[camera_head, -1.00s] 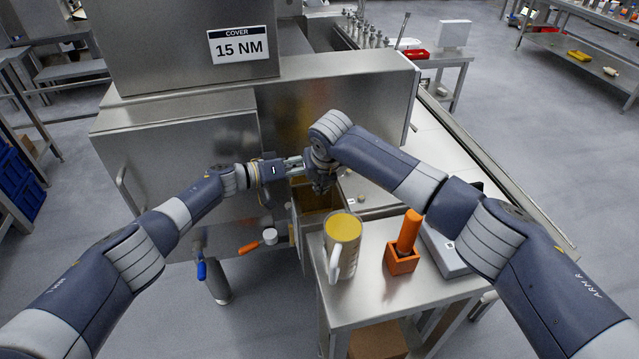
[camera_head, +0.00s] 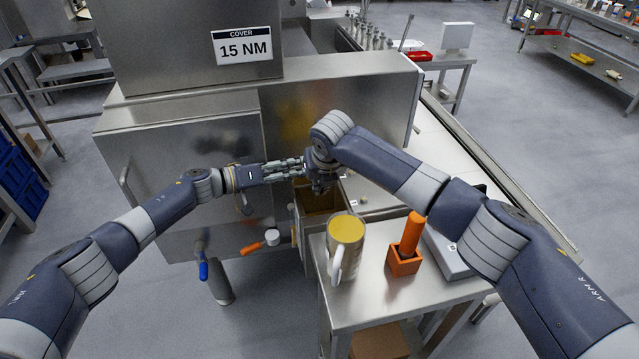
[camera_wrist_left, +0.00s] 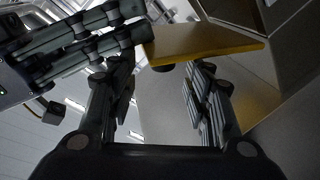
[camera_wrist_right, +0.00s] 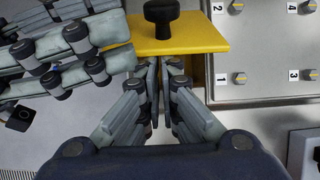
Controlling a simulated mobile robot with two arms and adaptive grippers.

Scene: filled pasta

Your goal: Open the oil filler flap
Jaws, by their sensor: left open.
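The flap is a yellow plate with a black knob (camera_wrist_right: 161,14). In the right wrist view the plate (camera_wrist_right: 205,36) lies just beyond my right fingertips (camera_wrist_right: 163,66), which are close together at its near edge. Whether they touch it I cannot tell. In the left wrist view the plate (camera_wrist_left: 205,42) shows edge-on, beyond my open left fingers (camera_wrist_left: 160,85), which hold nothing. In the head view my left gripper (camera_head: 300,170) points right, toward my right gripper (camera_head: 321,184), which points down. The flap is hidden there behind my right gripper.
A steel stand (camera_head: 375,310) at the front holds a yellow-topped mug (camera_head: 345,232), an orange block with a handle (camera_head: 404,258) and a grey device (camera_head: 446,252). An open-topped bin (camera_head: 318,200) is below my grippers. The steel machine (camera_head: 190,150) stands behind.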

